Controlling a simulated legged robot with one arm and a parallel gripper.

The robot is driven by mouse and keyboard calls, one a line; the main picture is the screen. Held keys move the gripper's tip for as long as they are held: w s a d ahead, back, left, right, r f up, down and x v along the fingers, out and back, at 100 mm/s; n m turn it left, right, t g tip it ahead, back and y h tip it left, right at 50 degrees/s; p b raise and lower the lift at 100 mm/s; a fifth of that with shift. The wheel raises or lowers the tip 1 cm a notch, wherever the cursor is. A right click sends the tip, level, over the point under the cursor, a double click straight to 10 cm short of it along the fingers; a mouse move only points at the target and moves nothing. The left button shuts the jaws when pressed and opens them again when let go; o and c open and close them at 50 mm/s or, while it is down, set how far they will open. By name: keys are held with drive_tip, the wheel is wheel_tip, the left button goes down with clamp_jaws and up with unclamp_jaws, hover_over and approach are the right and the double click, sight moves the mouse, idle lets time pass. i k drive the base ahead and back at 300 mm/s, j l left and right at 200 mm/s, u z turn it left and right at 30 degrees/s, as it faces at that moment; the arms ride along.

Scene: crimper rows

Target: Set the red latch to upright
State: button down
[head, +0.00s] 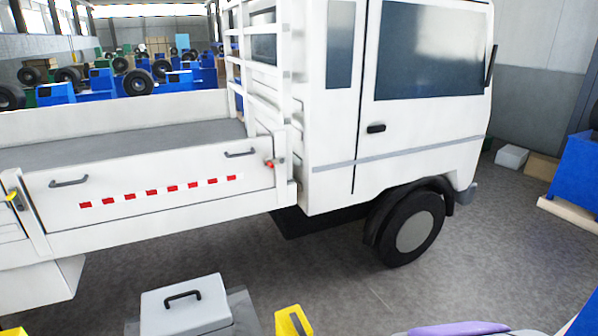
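The red latch (270,163) is small and sits at the right end of the truck's white side panel (150,192), by the post behind the cab. It looks to lie roughly sideways, but it is too small to tell its exact angle. A yellow latch (12,196) is at the panel's left end, near the picture's left edge. The side panel stands closed against the truck bed (110,143). My gripper is not in view, and nothing is seen touching the red latch.
The white truck cab (420,120) and front wheel (408,228) stand at right. A light grey case (187,308) with a black handle and a yellow object (292,321) are at the bottom. Grey floor (330,275) is open before the truck. A blue object (575,175) stands far right.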

sight(271, 163)
drive_tip(key=i+l, duration=0.15)
drive_tip(key=l, duration=0.25)
drive_tip(key=i+l, duration=0.15)
drive_tip(key=l, duration=0.2)
drive_tip(key=i+l, duration=0.1)
drive_tip(key=l, duration=0.3)
drive_tip(key=i+l+u, duration=0.1)
drive_tip(key=l, duration=0.25)
drive_tip(key=i+l, duration=0.2)
drive_tip(key=l, duration=0.2)
drive_tip(key=i+l+u, duration=0.1)
drive_tip(key=i, duration=1)
drive_tip(key=i+j, duration=0.1)
drive_tip(key=i+u, duration=0.05)
drive_tip(key=i, duration=0.05)
